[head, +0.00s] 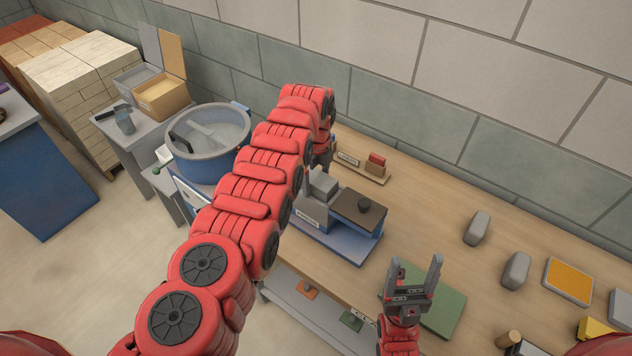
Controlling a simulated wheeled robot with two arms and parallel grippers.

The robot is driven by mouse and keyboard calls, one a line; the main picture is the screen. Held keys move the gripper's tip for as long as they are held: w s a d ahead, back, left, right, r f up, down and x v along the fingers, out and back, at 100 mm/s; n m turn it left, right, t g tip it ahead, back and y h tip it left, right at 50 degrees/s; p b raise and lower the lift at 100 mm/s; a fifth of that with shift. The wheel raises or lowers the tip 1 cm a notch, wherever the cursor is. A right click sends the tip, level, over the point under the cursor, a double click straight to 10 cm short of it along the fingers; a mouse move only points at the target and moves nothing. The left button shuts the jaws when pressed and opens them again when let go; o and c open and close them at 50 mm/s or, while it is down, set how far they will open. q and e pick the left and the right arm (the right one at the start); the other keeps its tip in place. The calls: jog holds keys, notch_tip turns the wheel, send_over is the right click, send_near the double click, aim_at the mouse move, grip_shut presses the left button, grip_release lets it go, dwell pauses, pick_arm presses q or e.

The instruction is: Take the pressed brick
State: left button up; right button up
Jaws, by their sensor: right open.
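A blue press (345,240) stands on the wooden bench, with a dark lid and round knob (362,208) on its right part. A grey block (321,186), perhaps the pressed brick, shows at its left part; its hollows cannot be made out. My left arm reaches over from the lower left, and my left gripper (322,157) points down just above or at the grey block. Its fingers are mostly hidden by the arm, so contact is unclear. My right gripper (416,272) is open and empty, fingers up, above a green mat (447,308) right of the press.
Two grey rounded pieces (477,228) and an orange-topped pad (568,281) lie on the bench at right. A small rack (362,168) stands behind the press near the wall. A blue tub (208,150) stands left of my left arm. Bare bench (425,200) lies right of the press.

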pick_arm(q)
jog(key=shift+r, duration=0.1)
grip_shut()
jog(key=shift+d, duration=0.1)
dwell(0.4)
